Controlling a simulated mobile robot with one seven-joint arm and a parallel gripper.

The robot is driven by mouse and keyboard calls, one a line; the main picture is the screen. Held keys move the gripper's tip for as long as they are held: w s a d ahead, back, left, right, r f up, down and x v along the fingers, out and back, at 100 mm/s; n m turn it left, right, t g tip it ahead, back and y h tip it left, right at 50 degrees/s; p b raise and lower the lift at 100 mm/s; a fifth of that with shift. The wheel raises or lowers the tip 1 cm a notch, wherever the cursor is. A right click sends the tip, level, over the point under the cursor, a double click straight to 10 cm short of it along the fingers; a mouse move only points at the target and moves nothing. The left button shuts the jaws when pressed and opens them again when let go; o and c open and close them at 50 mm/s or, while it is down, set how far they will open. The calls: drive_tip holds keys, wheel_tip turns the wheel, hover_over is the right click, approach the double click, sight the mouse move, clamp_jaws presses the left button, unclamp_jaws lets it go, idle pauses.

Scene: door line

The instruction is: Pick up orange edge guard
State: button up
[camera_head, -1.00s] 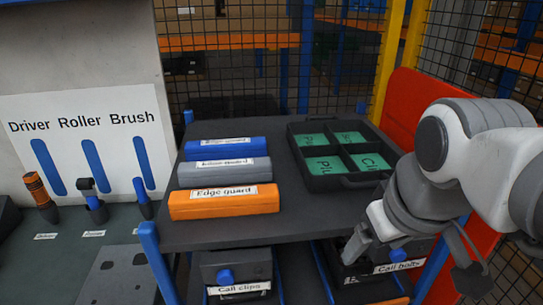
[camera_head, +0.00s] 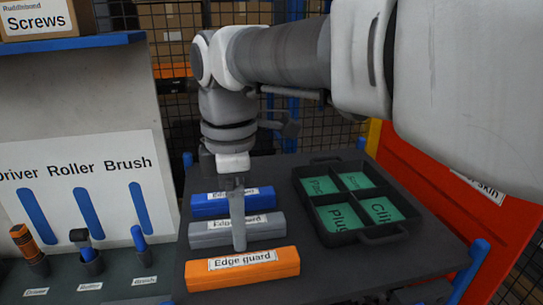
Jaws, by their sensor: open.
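The orange edge guard (camera_head: 243,270) is a long bar with a white label reading "Edge guard". It lies at the front of the dark cart top (camera_head: 345,270). Behind it lie a grey edge guard (camera_head: 212,236) and a blue edge guard (camera_head: 212,207), roughly parallel. My gripper (camera_head: 239,248) points down over the grey guard, just behind the orange one. It covers part of the grey and blue guards and holds nothing that I can see. Only one finger shows clearly; its height above the guards is hard to tell.
A black tray (camera_head: 380,236) with several green-labelled compartments stands right of the guards. A red panel (camera_head: 450,190) borders the cart on the right. On the left is a bench with a driver (camera_head: 27,242), a roller (camera_head: 86,250) and a brush (camera_head: 140,240) in holders.

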sight(243, 261)
wheel_tip(243, 261, down, 7)
drive_tip(key=shift+r, duration=0.15)
drive_tip(key=shift+w+d+f, duration=0.1)
drive_tip(key=shift+w+f, duration=0.1)
drive_tip(key=shift+f, duration=1.1)
drive_tip(key=shift+w+f, duration=0.2)
drive_tip(key=shift+f, duration=1.1)
clamp_jaws()
